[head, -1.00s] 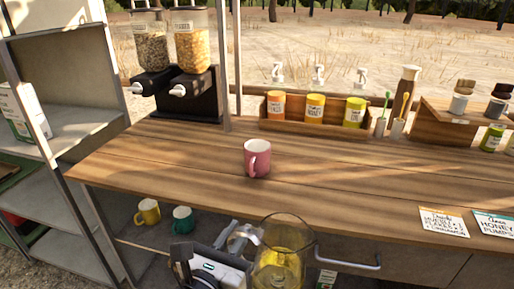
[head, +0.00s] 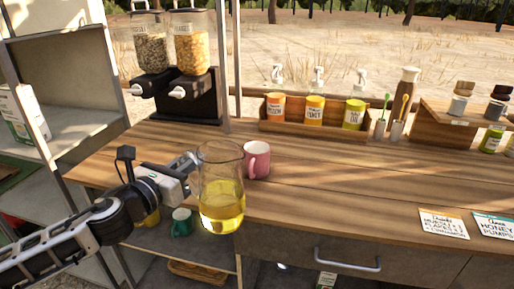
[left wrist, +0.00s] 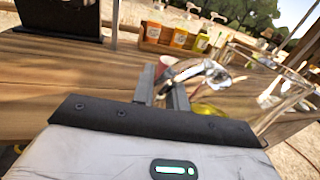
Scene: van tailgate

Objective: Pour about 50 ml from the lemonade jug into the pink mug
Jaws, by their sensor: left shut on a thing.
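The lemonade jug (head: 221,205) is clear glass with yellow liquid in its lower part. My left gripper (head: 190,163) is shut on the jug's handle and holds it nearly upright at the front edge of the counter. The jug also shows in the left wrist view (left wrist: 265,95), with the gripper (left wrist: 168,85) at its handle. The pink mug (head: 258,160) stands upright on the counter just behind and right of the jug, apart in depth as far as I can tell. In the left wrist view the mug (left wrist: 166,62) is mostly hidden behind the gripper. My right gripper is not in view.
The wooden counter (head: 340,190) is clear right of the mug. A double cereal dispenser (head: 185,95) stands at the back left, and a wooden rack of pump bottles (head: 314,130) at the back. A green mug (head: 182,222) sits on a shelf below.

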